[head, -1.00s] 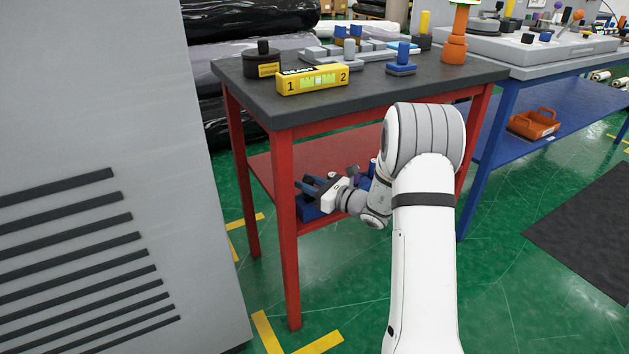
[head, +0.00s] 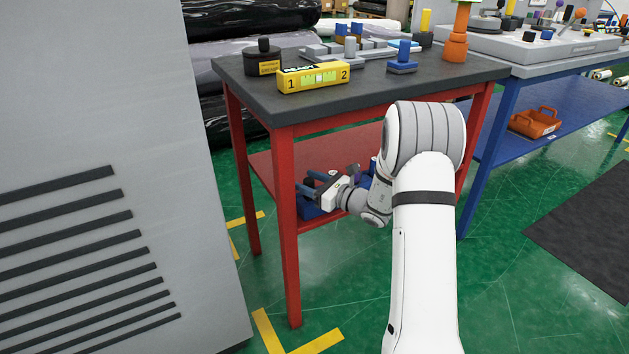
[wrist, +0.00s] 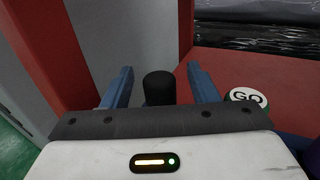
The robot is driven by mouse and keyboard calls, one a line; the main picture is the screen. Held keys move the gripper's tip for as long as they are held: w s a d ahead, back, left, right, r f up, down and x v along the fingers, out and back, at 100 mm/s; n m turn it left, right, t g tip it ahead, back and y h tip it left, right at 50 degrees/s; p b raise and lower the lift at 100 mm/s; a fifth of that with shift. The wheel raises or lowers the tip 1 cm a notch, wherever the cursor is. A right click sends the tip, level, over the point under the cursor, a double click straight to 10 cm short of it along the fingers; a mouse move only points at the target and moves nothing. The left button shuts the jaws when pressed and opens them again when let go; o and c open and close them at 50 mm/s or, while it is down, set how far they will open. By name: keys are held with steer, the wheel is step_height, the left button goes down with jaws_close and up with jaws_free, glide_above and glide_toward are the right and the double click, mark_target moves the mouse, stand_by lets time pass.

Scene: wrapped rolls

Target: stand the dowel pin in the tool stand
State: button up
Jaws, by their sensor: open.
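My gripper (head: 310,182) reaches over the red lower shelf of the red-legged table, its two blue fingers spread apart. In the wrist view my gripper (wrist: 159,90) has a short black cylinder (wrist: 159,86) between its fingers, with a visible gap on each side. I cannot tell whether this cylinder is the dowel pin. I cannot tell for certain which object is the tool stand.
A round GO piece (wrist: 246,97) lies right of my fingers. A red leg (head: 288,230) stands close by.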

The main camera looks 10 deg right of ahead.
steer(key=p+v, duration=0.2)
steer(key=v, duration=0.5)
steer(key=shift+s+d+p, duration=0.25)
steer(key=shift+s+p, duration=0.05)
